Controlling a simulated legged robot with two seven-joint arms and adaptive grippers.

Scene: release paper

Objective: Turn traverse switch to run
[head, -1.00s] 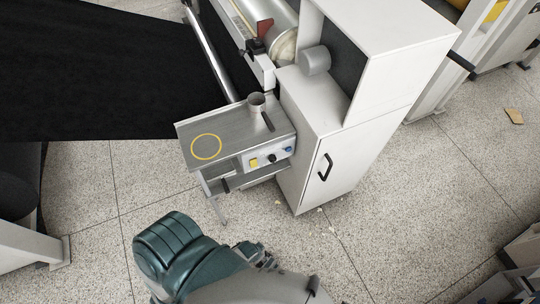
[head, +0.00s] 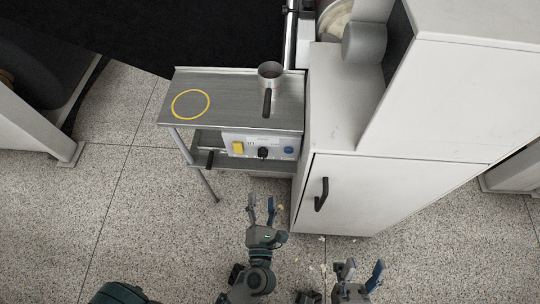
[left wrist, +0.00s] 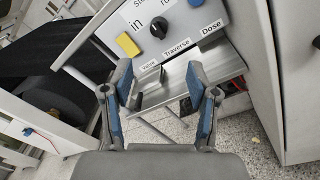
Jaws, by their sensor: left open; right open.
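The traverse switch is a black round knob (head: 263,153) in the middle of a light control panel. In the left wrist view the knob (left wrist: 160,24) sits above a "Traverse" label (left wrist: 177,47). Its pointer setting is too small to tell. My left gripper (head: 261,203) is open and empty, in front of and below the panel, apart from the knob. In the left wrist view its fingers (left wrist: 160,76) are spread below the labels. My right gripper (head: 357,270) is open and empty, lower right, in front of the white cabinet.
A yellow square button (head: 238,148) and a blue knob (head: 289,150) flank the switch. A metal shelf (head: 225,105) with a yellow ring and a cup (head: 270,73) overhangs the panel. The white cabinet (head: 370,190) with a black handle (head: 321,194) stands close on the right.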

